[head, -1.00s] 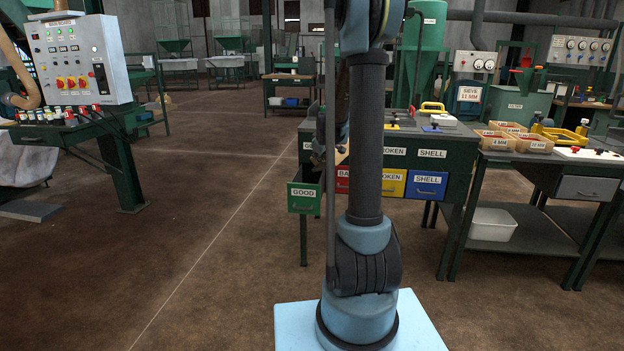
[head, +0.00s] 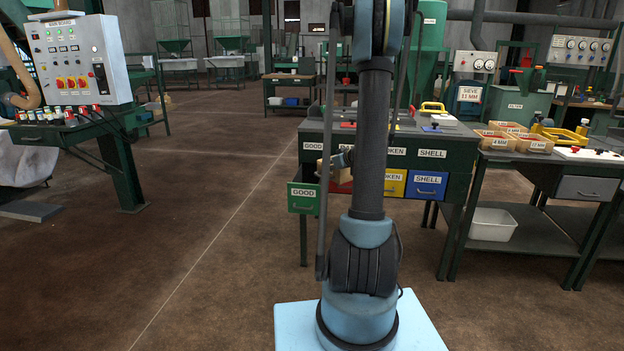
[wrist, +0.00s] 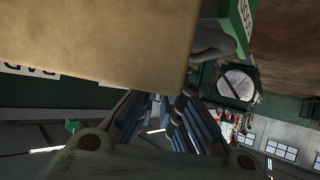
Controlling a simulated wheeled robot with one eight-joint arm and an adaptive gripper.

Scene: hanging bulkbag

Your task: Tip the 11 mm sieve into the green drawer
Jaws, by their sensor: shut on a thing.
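The green drawer (head: 303,198), labelled GOOD, is pulled open at the left end of the sorting bench. My gripper (head: 343,158) is just right of and above it, partly hidden behind my arm. It is shut on the tan wooden sieve (head: 331,168), which is at the drawer's right side and looks tilted. In the wrist view the sieve (wrist: 100,40) fills the upper left, close to my gripper fingers (wrist: 160,112). The green drawer (wrist: 238,28) is at the upper right there. The sieve's inside and its size label cannot be seen.
The bench (head: 455,160) also has red, yellow (head: 393,183) and blue (head: 427,185) drawers. At the right, a second table carries labelled wooden sieves (head: 497,139). A control cabinet (head: 80,60) stands at the left. The floor left of the green drawer is clear.

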